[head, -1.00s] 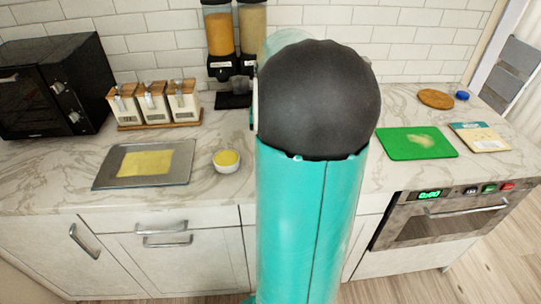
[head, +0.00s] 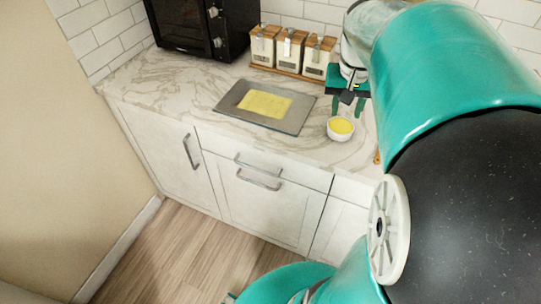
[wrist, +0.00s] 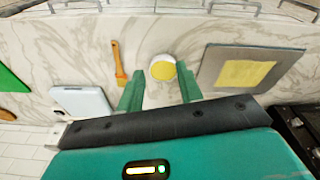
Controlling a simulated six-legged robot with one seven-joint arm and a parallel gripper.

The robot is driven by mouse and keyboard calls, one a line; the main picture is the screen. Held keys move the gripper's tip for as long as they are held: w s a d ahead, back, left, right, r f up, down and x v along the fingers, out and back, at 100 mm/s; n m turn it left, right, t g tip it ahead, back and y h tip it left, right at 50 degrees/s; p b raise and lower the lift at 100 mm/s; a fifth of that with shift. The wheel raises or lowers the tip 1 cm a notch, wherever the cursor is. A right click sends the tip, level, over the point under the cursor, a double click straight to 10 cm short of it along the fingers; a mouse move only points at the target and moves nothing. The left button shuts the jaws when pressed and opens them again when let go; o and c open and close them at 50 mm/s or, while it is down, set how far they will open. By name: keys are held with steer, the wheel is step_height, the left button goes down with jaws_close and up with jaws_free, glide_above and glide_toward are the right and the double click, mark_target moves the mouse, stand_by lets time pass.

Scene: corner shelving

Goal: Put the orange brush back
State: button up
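The orange brush (wrist: 118,62) lies on the marble counter to the left of the small white bowl (wrist: 162,68) in the wrist view. In the head view only a small orange piece, likely the brush (head: 377,157), shows beside my arm, right of the bowl (head: 340,130). The bowl holds something yellow. My gripper (wrist: 159,70) is open with its two green fingers apart and nothing between them. In the head view my gripper (head: 347,108) hangs above the counter just behind the bowl. The brush is outside the fingers, past the left one in the wrist view.
A grey tray (head: 228,102) with a yellow sheet lies left of the bowl. Three canisters (head: 290,50) and a black microwave (head: 200,25) stand behind. The wrist view also shows a white flat object (wrist: 82,103) and a green board (wrist: 10,80).

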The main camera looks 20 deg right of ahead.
steer(key=s+a+n+t, duration=0.2)
steer(key=s+a+n, duration=0.1)
steer(key=a, duration=0.8)
steer(key=s+a+n+t+y, duration=0.1)
steer(key=s+a+n+t, duration=0.1)
steer(key=a, duration=0.9)
steer(key=shift+s+f+n, duration=0.25)
steer(key=shift+s+n, duration=0.55)
steer(key=shift+n, duration=0.2)
steer(key=shift+c, duration=0.5)
